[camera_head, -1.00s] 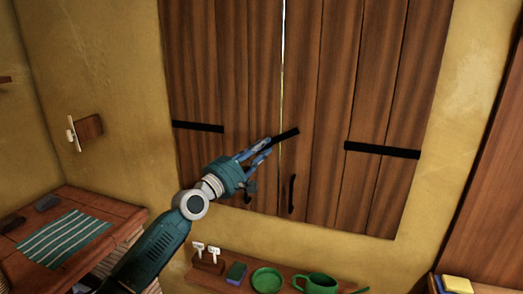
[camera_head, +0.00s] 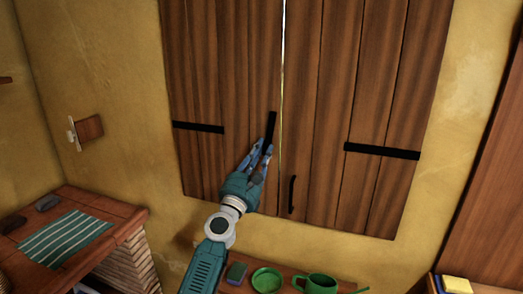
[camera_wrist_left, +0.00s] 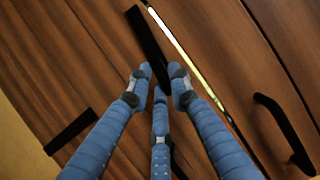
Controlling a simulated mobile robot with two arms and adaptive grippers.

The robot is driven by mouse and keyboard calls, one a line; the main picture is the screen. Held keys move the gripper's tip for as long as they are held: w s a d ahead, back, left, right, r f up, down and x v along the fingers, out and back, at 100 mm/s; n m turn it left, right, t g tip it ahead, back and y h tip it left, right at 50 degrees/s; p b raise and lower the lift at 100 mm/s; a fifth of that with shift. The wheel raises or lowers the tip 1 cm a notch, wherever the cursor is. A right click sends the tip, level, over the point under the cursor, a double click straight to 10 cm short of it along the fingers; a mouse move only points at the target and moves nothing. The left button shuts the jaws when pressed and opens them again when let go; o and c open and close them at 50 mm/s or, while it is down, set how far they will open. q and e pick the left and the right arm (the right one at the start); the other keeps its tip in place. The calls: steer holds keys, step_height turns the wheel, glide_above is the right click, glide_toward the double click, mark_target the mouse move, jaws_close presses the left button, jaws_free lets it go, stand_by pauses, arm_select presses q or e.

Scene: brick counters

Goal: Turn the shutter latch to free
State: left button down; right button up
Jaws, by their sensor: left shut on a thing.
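The wooden shutters (camera_head: 320,110) have two leaves with a thin bright gap between them. The black latch bar (camera_head: 272,122) stands nearly upright on the left leaf, beside the gap and not across it. It also shows in the left wrist view (camera_wrist_left: 146,36), clear of the bright gap. My left gripper (camera_head: 264,149) is shut on the lower part of the latch, with its blue fingers (camera_wrist_left: 158,82) around it. The fingers hide the latch's lower end and pivot. My right gripper is not in view.
A black handle (camera_head: 292,194) is on the right leaf, and black hinge straps (camera_head: 382,151) cross both leaves. Below is a shelf with a green plate (camera_head: 267,279) and green mug (camera_head: 317,283). A brick counter (camera_head: 110,216) with a striped cloth (camera_head: 66,238) stands at left.

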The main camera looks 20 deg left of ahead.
arm_select(q)
steer(key=shift+f+n+y, duration=0.15)
steer(key=shift+n+y, duration=0.45)
steer(key=shift+n, duration=0.6)
steer(key=c, duration=1.6)
jaws_free()
steer(key=shift+o, duration=0.2)
steer(key=shift+s+f, duration=0.25)
steer(key=shift+s, duration=0.15)
steer(key=v, duration=1.1)
steer(key=shift+f, duration=0.1)
